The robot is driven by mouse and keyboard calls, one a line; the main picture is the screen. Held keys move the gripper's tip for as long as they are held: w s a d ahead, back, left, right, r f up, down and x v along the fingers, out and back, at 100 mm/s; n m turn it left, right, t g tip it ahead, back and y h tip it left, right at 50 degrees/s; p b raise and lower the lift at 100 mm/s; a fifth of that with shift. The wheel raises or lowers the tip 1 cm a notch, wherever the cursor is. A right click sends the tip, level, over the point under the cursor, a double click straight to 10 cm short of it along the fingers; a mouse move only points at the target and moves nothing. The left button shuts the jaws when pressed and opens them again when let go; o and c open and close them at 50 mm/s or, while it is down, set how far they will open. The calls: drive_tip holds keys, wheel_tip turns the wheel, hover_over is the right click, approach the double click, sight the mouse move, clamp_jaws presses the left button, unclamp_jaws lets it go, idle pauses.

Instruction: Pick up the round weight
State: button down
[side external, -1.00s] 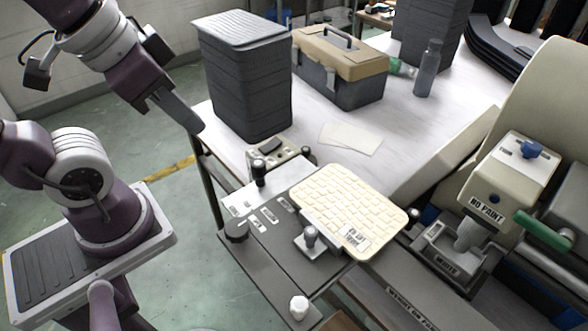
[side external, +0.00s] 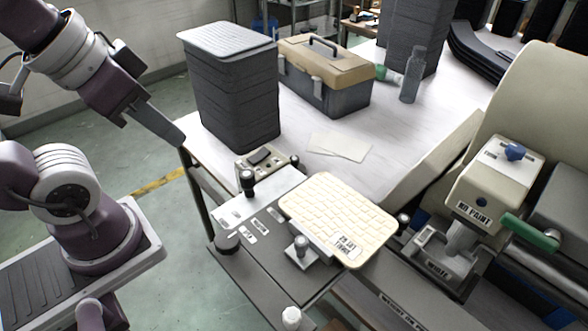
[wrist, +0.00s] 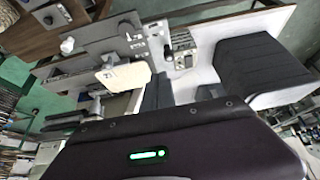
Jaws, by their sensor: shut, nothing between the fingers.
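The likely round weight (side external: 227,240) is a short dark cylinder with a paler top, standing at the left edge of the dark panel (side external: 262,262); at this size I cannot be sure it is the weight. My gripper (side external: 178,138) is shut and empty, held up and to the left of the panel, well clear of it. In the wrist view the dark gripper body fills the bottom, and the panel (wrist: 105,38) shows small and far off at the top. I cannot pick out the weight surely there.
A small silver post on a square base (side external: 302,247), a black knob (side external: 247,182) and a white knob (side external: 292,318) stand nearby. A cream keyboard-like plate (side external: 335,215) covers the panel's right. A tall dark bin (side external: 232,95) and toolbox (side external: 345,95) stand behind.

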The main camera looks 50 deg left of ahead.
idle(0.4)
drive_tip(key=shift+c, duration=1.4)
unclamp_jaws()
drive_tip(key=shift+w, duration=0.1)
drive_tip(key=n+g, duration=0.5)
drive_tip(key=n, duration=0.4)
hover_over(294, 158)
drive_tip(key=d, duration=0.1)
wheel_tip(294, 158, down, 20)
drive_tip(key=f, duration=0.1)
drive_tip(key=shift+g, duration=0.3)
drive_tip(key=f, duration=0.4)
drive_tip(key=a+f, duration=0.1)
drive_tip(key=shift+w+f, duration=0.25)
drive_tip(key=shift+f, duration=0.15)
drive_tip(key=f, duration=0.6)
drive_tip(key=shift+s+f, duration=0.2)
drive_tip(key=shift+f, duration=0.05)
